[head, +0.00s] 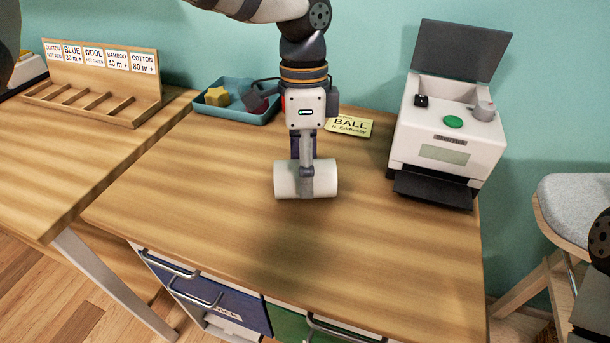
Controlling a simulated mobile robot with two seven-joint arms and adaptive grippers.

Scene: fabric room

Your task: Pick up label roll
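The label roll (286,181) is a white cylinder lying sideways above the middle of the wooden desk. My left gripper (307,184) points down over it, with one grey finger across its near side; the far finger is hidden behind the roll. The gripper appears shut on the roll's middle. A soft shadow lies on the desk in front of the roll; I cannot tell for sure whether the roll is clear of the surface. Part of my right arm shows at the right edge, but its gripper is out of view.
A white label printer (444,146) with its lid open stands at the desk's right. A teal tray (236,112) with a yellow piece and a yellow card (350,127) lie at the back. A wooden rack (103,82) is far left. The desk front is clear; a stool (577,206) stands right.

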